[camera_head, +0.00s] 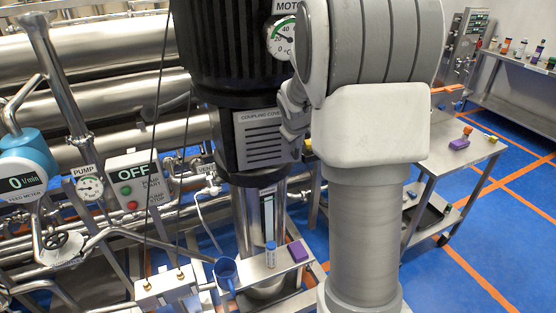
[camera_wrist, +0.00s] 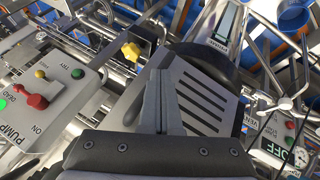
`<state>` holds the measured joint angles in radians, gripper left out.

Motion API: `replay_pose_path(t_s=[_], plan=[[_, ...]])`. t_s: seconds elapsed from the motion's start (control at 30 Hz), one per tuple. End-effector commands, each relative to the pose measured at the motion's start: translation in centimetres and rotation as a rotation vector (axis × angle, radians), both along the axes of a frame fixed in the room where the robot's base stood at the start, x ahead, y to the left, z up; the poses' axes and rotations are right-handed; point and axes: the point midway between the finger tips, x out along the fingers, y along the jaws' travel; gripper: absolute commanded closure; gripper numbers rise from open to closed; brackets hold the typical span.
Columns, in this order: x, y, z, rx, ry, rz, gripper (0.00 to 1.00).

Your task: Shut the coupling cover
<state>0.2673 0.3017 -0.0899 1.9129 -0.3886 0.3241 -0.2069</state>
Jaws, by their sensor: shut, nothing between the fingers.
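The coupling cover (camera_head: 265,140) is a grey metal plate with dark slots and a label, on the black pump body below the motor. It also fills the middle right of the wrist view (camera_wrist: 203,98), seen at a slant. My gripper (camera_wrist: 164,75) is shut and empty, its fingers in front of the plate's left part in that view. In the head view my gripper (camera_head: 293,122) is at the cover's right edge, partly hidden by my arm. I cannot tell whether the fingers touch the plate, or whether it lies fully flush.
A temperature dial (camera_head: 283,38) sits above the cover. An OFF box (camera_head: 138,182) and pump gauge (camera_head: 89,188) stand to the left. A yellow knob (camera_wrist: 131,51) shows near the fingers.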

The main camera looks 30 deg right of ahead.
Motion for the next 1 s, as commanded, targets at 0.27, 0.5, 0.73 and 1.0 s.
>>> replay_pose_path(t_s=[0.27, 0.5, 0.73, 1.0], plan=[[1.8, -1.0, 0.0, 0.001, -0.001, 0.000, 1.00], [2.4, -1.2, 0.0, 0.000, -0.002, 0.001, 1.00], [2.5, -1.2, 0.0, 0.000, -0.003, 0.002, 1.00], [2.5, -1.1, 0.1, -0.001, -0.005, 0.004, 1.00]])
